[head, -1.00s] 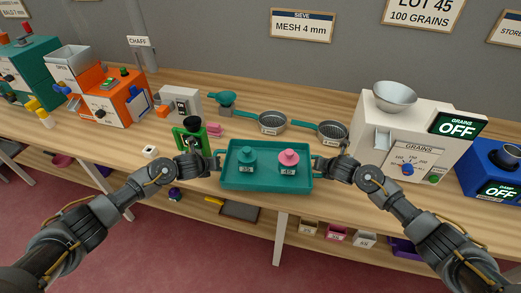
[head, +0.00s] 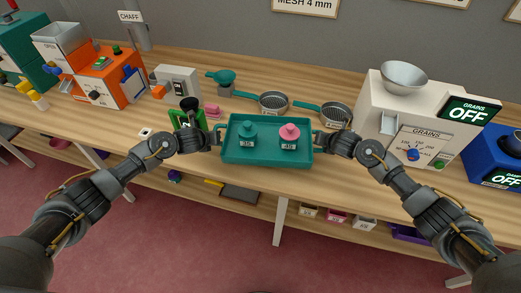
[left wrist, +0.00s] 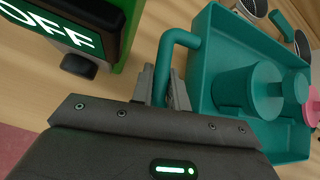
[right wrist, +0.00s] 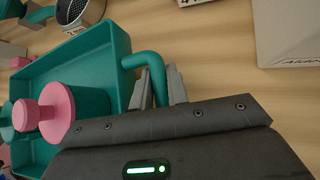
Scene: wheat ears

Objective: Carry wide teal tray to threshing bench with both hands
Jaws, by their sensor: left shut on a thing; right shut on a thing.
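The wide teal tray (head: 266,161) is in the middle of the head view, at the front of the wooden bench. I cannot tell whether it rests on the bench or hangs just above it. It holds a teal-lidded pot (head: 247,132) and a pink-lidded pot (head: 289,134), both upright. My left gripper (head: 212,139) is shut on the tray's left handle (left wrist: 178,40). My right gripper (head: 324,141) is shut on the right handle (right wrist: 148,60). The fingertips partly hide both handles.
A green device (head: 186,121) stands close to the tray's left, by my left gripper. Two sieves (head: 272,102) (head: 336,113) lie behind the tray. A white grain counter (head: 385,115) stands to the right. An orange machine (head: 108,82) stands at the left. Bins (head: 335,215) sit on the lower shelf.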

